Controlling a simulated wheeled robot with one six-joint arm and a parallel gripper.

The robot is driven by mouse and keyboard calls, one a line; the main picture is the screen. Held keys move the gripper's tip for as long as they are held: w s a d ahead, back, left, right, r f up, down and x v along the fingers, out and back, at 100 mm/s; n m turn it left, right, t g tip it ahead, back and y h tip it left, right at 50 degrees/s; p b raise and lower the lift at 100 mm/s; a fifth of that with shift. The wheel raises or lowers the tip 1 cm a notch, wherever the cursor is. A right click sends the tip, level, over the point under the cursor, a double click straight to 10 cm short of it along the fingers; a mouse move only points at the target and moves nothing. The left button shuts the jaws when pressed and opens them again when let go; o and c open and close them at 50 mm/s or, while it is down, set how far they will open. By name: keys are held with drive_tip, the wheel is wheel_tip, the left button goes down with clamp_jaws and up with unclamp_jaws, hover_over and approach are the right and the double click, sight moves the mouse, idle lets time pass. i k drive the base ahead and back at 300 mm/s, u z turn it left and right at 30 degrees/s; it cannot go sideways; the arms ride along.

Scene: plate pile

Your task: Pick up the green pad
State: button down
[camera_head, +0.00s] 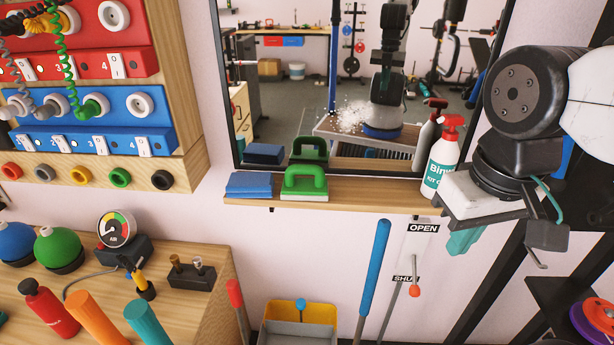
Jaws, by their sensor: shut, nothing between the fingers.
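The green pad (304,183) is a block with a raised loop handle and a pale underside. It sits upright on the narrow wooden shelf (380,205) under the mirror, and its reflection shows in the glass behind it. My gripper (464,241) is at the right, well apart from the pad, beyond the spray bottle. It points downward in front of the shelf's right end, with teal tips showing below its grey body. It looks shut and empty; its body hides part of the tips.
A white spray bottle (441,165) with a red top stands between pad and gripper. The mirror (290,90) rises directly behind. A blue-handled pole (375,268) and a yellow bucket (308,312) stand below the shelf.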

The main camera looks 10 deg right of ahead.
sight(310, 189)
drive_tip(key=z, duration=0.05)
drive_tip(key=k, duration=0.55)
drive_tip(key=u, duration=0.65)
drive_tip(key=i, duration=1)
drive_tip(key=z, duration=0.55)
